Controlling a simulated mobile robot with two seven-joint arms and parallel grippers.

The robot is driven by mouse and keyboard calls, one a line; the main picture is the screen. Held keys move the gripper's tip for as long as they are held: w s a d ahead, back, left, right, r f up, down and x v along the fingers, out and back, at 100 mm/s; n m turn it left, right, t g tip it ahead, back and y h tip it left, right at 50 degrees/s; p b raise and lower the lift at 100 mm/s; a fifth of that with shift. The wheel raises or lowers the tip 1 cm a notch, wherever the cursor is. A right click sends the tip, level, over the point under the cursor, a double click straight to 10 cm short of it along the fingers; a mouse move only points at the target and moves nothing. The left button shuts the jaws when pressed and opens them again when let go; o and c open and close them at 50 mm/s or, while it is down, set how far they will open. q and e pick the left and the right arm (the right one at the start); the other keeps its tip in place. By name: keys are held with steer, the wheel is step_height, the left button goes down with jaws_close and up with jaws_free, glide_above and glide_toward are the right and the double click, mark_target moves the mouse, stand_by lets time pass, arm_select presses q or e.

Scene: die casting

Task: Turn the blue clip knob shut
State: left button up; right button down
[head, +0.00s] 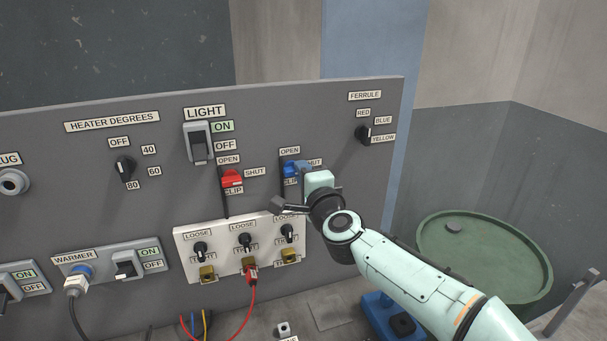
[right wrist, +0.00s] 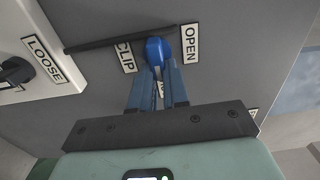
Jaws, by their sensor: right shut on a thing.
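The blue clip knob (head: 289,169) is on the upright grey panel, with an OPEN label (head: 289,151) above it. Its SHUT label (head: 315,162) to the right and its CLIP label below are partly covered by my right gripper (head: 300,169). In the right wrist view the blue fingers of the right gripper (right wrist: 156,68) are closed on the blue knob (right wrist: 156,47), one on each side. The OPEN label (right wrist: 190,44) and CLIP label (right wrist: 126,57) flank it there. I cannot tell exactly which way the knob points. My left gripper is not in view.
A red clip knob (head: 232,178) sits left of the blue one. A white plate (head: 220,236) with several black knobs and sockets is just below. The ferrule knob (head: 363,133) is at the upper right. A green drum (head: 500,240) stands to the right.

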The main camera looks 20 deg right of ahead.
steer(key=c, duration=1.1)
jaws_free()
steer(key=s, duration=0.4)
steer(key=s+b, duration=0.1)
steer(key=s, duration=0.8)
steer(key=shift+s+d, duration=0.2)
steer(key=shift+d, duration=0.05)
